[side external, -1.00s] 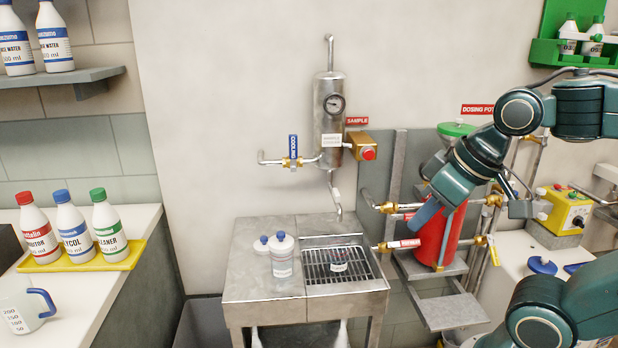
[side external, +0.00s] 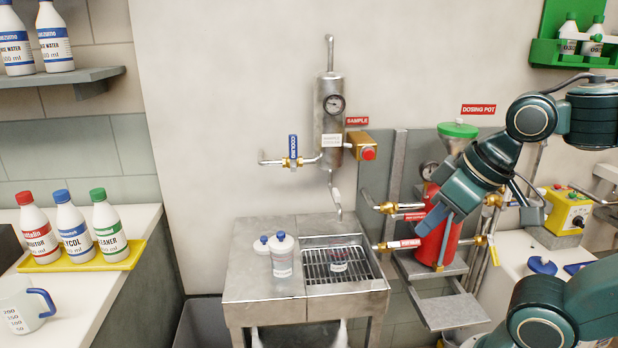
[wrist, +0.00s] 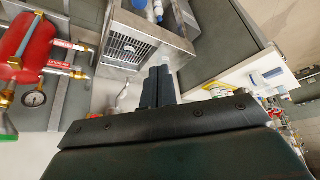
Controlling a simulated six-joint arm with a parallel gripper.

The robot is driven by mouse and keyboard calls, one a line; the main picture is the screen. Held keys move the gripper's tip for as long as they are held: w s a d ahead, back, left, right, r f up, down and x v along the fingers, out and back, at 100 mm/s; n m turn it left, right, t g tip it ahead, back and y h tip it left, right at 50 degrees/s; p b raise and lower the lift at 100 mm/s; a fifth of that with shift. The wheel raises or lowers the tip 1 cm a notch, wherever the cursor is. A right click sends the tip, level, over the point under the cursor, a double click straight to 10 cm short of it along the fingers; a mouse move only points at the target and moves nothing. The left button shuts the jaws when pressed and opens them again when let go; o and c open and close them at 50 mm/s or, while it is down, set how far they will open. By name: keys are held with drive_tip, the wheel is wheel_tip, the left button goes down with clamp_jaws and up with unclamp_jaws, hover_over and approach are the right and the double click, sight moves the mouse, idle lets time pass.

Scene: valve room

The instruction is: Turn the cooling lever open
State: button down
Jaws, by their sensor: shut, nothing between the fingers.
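The cooling lever (side external: 293,148) is a blue upright handle lettered COOLING. It stands above a brass valve (side external: 291,162) on the pipe at the left of the steel cooler (side external: 329,120). My gripper (side external: 432,220) points down in front of the red dosing pot (side external: 437,235), well to the right of the lever and lower in the picture. In the wrist view, its dark fingers (wrist: 158,84) are together with nothing between them. I cannot make out the lever in the wrist view.
A steel sink (side external: 265,295) with a grate and bottles stands below the cooler. Brass valves with red-labelled handles (side external: 403,244) sit near my gripper. The wall between the lever and the dosing pot carries the sample valve (side external: 362,147).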

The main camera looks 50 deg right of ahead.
drive_tip(key=w+d+r+m, duration=0.2)
drive_tip(key=w+d+r, duration=0.15)
drive_tip(key=w, duration=0.55)
drive_tip(key=w+d+r+m, duration=0.25)
drive_tip(key=w+r, duration=0.25)
drive_tip(key=w, duration=0.4)
drive_tip(key=w+d+m+t, duration=0.1)
drive_tip(key=w+d+m, duration=0.2)
drive_tip(key=w+d, duration=0.8)
drive_tip(key=d, duration=0.4)
drive_tip(key=shift+w+r+t+y, duration=0.15)
drive_tip(key=shift+r+t+y, duration=0.2)
drive_tip(key=shift+t+y, duration=0.05)
approach(293, 154)
wheel_tip(293, 154, down, 4)
drive_tip(key=w+d, duration=0.2)
drive_tip(key=d, duration=0.1)
drive_tip(key=shift+w+a+r, duration=0.2)
drive_tip(key=shift+w+a, duration=0.35)
drive_tip(key=shift+a, duration=0.05)
